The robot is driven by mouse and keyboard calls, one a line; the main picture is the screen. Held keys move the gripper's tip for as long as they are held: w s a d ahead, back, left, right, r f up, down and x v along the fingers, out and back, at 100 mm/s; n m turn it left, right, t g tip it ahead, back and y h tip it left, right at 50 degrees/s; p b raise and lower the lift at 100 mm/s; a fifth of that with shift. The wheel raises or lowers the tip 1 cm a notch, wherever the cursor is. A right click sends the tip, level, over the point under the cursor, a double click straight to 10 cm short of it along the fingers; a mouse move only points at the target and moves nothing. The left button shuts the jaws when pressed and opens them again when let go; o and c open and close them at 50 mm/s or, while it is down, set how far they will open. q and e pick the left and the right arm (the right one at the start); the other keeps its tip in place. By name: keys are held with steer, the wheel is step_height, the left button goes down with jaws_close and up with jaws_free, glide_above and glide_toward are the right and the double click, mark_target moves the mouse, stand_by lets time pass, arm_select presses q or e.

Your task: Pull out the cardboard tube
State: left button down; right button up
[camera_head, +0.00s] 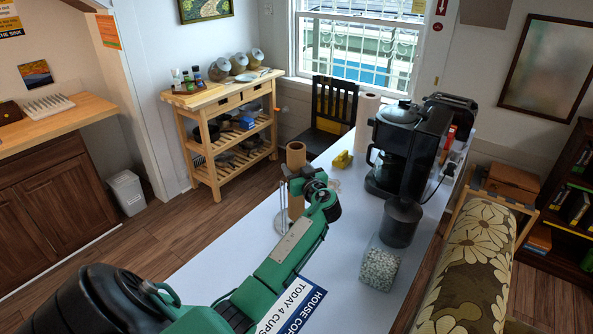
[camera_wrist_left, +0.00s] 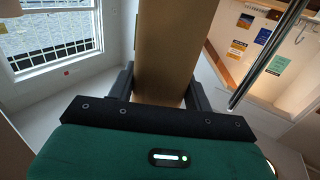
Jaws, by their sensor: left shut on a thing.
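The brown cardboard tube (camera_head: 296,156) stands upright over the white table in the head view, with its top end showing above my left gripper (camera_head: 306,182). In the left wrist view the tube (camera_wrist_left: 174,50) runs up from between the two dark fingers of my left gripper (camera_wrist_left: 160,92), which is shut on it. Beside the tube is a thin wire stand (camera_head: 280,222), partly hidden by my arm. A shiny metal rod (camera_wrist_left: 268,57) runs close to the right of the tube in the wrist view. My right gripper is not in view.
A black chair (camera_head: 333,104) stands behind.

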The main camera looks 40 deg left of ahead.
arm_select(q)
steer(key=shift+r+p, duration=0.4)
steer(key=shift+r, duration=1.05)
steer(key=shift+r+p, duration=0.45)
steer(key=shift+r, duration=0.95)
steer(key=shift+r+p, duration=0.4)
steer(key=shift+r, duration=0.95)
steer(key=shift+r+p, duration=1)
steer(key=shift+r, duration=2.2)
step_height(320, 180, up, 8)
steer(key=f+p, duration=0.1)
steer(key=p, duration=0.2)
glide_above(296, 144)
steer(key=s+d, duration=0.2)
steer(key=shift+w+a+r, duration=0.2)
steer(key=shift+r, duration=0.15)
